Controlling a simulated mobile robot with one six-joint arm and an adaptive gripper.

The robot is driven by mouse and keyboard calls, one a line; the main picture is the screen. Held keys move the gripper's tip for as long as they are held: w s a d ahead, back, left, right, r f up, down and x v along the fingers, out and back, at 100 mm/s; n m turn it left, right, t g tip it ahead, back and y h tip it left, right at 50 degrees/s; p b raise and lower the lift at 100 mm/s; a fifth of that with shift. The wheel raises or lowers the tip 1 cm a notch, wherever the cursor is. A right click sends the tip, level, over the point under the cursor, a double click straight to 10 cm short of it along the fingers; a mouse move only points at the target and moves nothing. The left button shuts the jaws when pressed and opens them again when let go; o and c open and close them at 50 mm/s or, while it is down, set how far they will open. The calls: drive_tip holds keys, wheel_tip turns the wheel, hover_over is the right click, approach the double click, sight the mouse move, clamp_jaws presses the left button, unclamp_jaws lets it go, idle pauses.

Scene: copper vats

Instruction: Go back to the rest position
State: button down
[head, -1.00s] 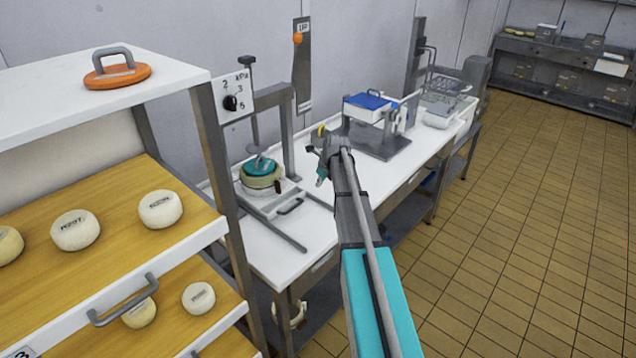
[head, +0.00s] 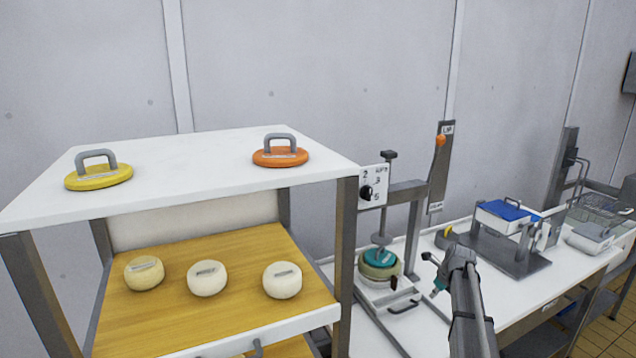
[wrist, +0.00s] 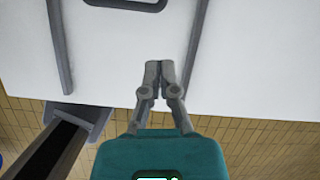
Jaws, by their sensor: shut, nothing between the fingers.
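My gripper (wrist: 152,68) is shut and empty in the wrist view, its two fingertips together above the white bench top (wrist: 120,85). In the head view my gripper (head: 434,288) is small and partly hidden by my own arm, which reaches up from the bottom right. It hangs over the bench, to the right of the press (head: 415,215) and apart from it. The press holds a round mould with a teal lid (head: 380,258) under its screw.
A rack at left has a white top (head: 210,180) with yellow (head: 98,176) and orange (head: 280,155) handled discs. Three cheeses lie on its wooden shelf (head: 220,250). Free floor (head: 612,335) shows at the lower right.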

drive_tip(key=s+a+n+g, duration=0.1)
drive_tip(key=s+a+n, duration=1)
drive_tip(key=s+n, duration=0.3)
drive_tip(key=s+a+f+n+g+h, duration=0.1)
drive_tip(key=s+a+n+g, duration=0.1)
drive_tip(key=s+a+n, duration=0.9)
drive_tip(key=shift+s+a+n+g+h, duration=0.35)
drive_tip(key=shift+s+n, duration=1.4)
drive_tip(key=shift+n, duration=0.35)
